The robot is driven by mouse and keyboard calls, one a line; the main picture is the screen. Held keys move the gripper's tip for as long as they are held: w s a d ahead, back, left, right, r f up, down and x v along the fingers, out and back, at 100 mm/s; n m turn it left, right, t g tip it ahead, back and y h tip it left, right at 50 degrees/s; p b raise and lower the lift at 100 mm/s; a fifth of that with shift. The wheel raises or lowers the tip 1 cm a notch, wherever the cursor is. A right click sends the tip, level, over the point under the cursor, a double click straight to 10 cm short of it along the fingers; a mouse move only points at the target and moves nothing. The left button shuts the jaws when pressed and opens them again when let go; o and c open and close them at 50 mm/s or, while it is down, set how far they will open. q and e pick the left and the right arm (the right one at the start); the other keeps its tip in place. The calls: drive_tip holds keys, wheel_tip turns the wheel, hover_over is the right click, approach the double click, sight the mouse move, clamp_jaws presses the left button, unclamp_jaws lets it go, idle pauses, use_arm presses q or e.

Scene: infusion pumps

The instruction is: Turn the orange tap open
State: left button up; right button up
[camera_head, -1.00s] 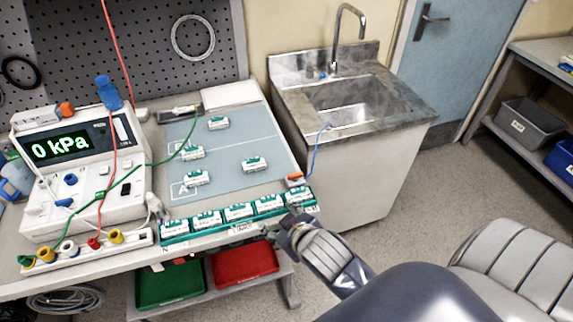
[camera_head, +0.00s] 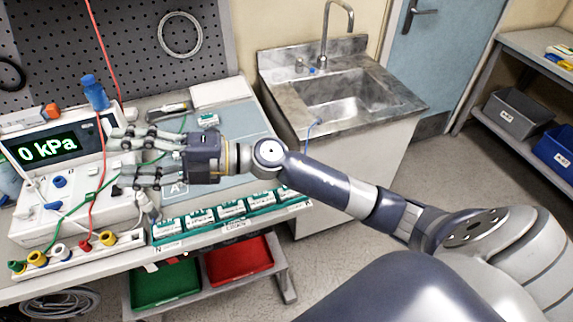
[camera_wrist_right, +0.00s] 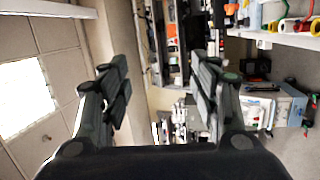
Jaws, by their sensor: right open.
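A white tap strip (camera_head: 125,259) lies along the front left of the bench, with green, yellow-orange, white and red knobs. One yellow-orange knob (camera_head: 38,258) is near its left end and another (camera_head: 109,237) near its right end; I cannot tell which is the orange tap. Coloured knobs also show at the upper right of the right wrist view (camera_wrist_right: 297,26). My right gripper (camera_head: 120,162) is open and empty, in front of the white pressure unit (camera_head: 20,215), which reads 0 kPa. Its fingers point left, beyond and above the strip, apart from the knobs. My left gripper is not in view.
A red tube (camera_head: 105,60) and a green tube (camera_head: 75,206) run near my right fingers. A blue bottle (camera_head: 95,93) stands behind the unit. A row of white-and-teal packs (camera_head: 200,220) lines the bench front. The sink (camera_head: 335,100) is at right.

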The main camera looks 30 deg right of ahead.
drive_tip(key=w+d+f+n+g+h, duration=0.1)
drive_tip(key=d+f+n+g+h, duration=0.55)
drive_tip(key=d+f+h, duration=0.6)
drive_tip(key=d+m+g+h, duration=0.25)
drive_tip(key=d+h, duration=0.35)
drive_tip(key=d, duration=1.4)
drive_tip(key=shift+m+t, duration=0.4)
drive_tip(key=f+p, duration=0.1)
drive_tip(key=f, duration=0.2)
drive_tip(key=f+p, duration=0.1)
drive_tip(key=f, duration=0.5)
drive_tip(key=shift+w+f+p, duration=0.25)
drive_tip(key=shift+f+p, duration=0.05)
drive_tip(key=shift+p, duration=0.1)
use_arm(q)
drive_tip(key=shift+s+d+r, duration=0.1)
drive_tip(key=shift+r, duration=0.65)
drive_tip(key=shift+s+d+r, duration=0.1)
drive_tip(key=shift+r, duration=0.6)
use_arm(e)
drive_tip(key=shift+f, duration=0.75)
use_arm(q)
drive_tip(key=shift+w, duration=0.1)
use_arm(e)
drive_tip(key=c, duration=1)
